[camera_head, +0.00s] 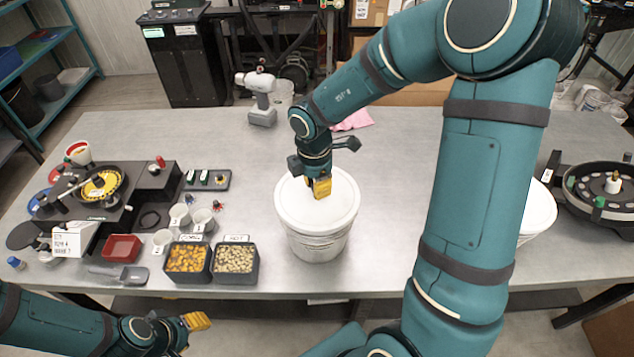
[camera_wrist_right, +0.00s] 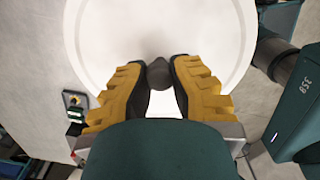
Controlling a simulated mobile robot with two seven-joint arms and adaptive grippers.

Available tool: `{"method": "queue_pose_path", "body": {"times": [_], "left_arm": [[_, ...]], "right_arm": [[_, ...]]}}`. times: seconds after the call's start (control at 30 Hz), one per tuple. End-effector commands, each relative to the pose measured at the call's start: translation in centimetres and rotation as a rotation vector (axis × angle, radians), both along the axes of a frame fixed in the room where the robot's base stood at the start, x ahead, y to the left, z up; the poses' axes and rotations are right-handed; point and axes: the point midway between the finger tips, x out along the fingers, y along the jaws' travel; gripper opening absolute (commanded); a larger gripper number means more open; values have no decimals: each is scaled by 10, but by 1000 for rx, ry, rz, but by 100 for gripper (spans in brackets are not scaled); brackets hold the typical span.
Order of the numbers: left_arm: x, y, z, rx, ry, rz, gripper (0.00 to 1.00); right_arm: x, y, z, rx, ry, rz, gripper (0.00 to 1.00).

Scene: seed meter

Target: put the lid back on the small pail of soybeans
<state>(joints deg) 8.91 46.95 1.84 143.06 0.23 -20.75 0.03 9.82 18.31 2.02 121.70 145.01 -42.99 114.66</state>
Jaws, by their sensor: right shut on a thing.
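A white pail (camera_head: 318,246) stands near the front middle of the table. A round white lid (camera_head: 335,206) lies over its mouth; I cannot tell whether the rim is fully seated. The lid fills much of the right wrist view (camera_wrist_right: 160,30). My right gripper (camera_head: 320,190) is over the lid's middle, shut on its dark knob (camera_wrist_right: 158,72), which shows between the yellow fingers in the wrist view. The pail's contents are hidden. My left gripper (camera_head: 197,322) is low at the left, in front of the table edge; its fingers are too small and edge-on to judge.
Another white pail or lid (camera_head: 537,212) is partly hidden behind my right arm. Two dark bins with orange seeds (camera_head: 187,258) and pale beans (camera_head: 235,259) stand left of the pail. A seed meter stand (camera_head: 100,195), cups and a red tray (camera_head: 121,248) crowd the left.

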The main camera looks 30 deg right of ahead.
Motion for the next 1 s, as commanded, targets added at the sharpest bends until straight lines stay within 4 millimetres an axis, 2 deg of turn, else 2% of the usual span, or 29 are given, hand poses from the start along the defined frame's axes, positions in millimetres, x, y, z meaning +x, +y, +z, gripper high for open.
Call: {"method": "queue_pose_path", "body": {"times": [0.97, 1.0], "left_arm": [[0, 0, 3, 0, 0, 0, 47], [0, 0, 3, 0, 0, 0, 47]], "right_arm": [[0, 0, 0, 0, 0, 0, 0], [0, 0, 0, 0, 0, 0, 32]]}}
